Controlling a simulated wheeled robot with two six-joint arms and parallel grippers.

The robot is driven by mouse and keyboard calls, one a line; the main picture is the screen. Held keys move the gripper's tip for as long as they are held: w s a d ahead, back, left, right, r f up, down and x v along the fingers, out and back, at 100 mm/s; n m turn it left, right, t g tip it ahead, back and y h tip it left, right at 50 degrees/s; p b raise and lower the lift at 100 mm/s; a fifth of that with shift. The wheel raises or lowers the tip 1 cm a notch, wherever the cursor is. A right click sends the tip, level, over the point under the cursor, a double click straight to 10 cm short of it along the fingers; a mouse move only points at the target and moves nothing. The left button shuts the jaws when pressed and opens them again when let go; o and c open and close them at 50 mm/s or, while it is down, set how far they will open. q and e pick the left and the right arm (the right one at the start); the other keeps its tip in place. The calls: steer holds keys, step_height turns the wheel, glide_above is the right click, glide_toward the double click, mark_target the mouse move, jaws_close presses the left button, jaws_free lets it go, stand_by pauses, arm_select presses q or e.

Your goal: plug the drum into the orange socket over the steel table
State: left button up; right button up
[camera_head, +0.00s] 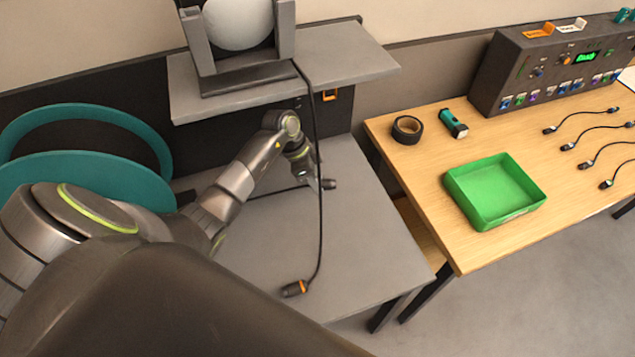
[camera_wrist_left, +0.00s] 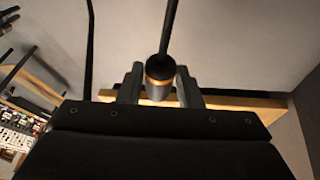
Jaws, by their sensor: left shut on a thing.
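The teal drum (camera_head: 85,180) stands at the left, partly hidden by my left arm. A dark cable from that side runs over the grey steel table (camera_head: 345,235) to a black plug (camera_head: 329,184) at my left gripper (camera_head: 316,182). In the left wrist view, my left gripper (camera_wrist_left: 160,88) is shut on a black plug with an orange ring (camera_wrist_left: 159,78), its cable leading up in the picture. The orange socket (camera_head: 330,96) is on the dark back panel, under the shelf and above the table. My right gripper is not in view.
A second cable hangs from the lamp (camera_head: 240,22) on the grey shelf (camera_head: 345,55), passing right of my gripper to an orange-banded plug (camera_head: 294,289) on the table. The wooden table at right holds tape (camera_head: 407,130), a green tray (camera_head: 478,210) and a control box (camera_head: 550,65).

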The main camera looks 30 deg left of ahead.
arm_select(q)
steer(key=shift+w+a+r+n+h, duration=0.15)
steer(key=shift+a+n, duration=0.1)
steer(key=shift+n, duration=0.25)
steer(key=shift+w+a+n+h, duration=0.1)
steer(key=shift+a+n+h, duration=0.1)
steer(key=shift+n, duration=0.3)
steer(key=w+a+r+n+t, duration=0.1)
steer(key=a+r+n+t, duration=0.1)
steer(key=n+t, duration=0.6)
steer(key=w+a+r+n+t, duration=0.2)
steer(key=a+n+t, duration=0.2)
steer(key=n+t, duration=0.4)
steer(key=n, duration=0.7)
steer(key=shift+w+a+r+n, duration=0.25)
steer(key=shift+r+n, duration=0.05)
steer(key=shift+r, duration=0.05)
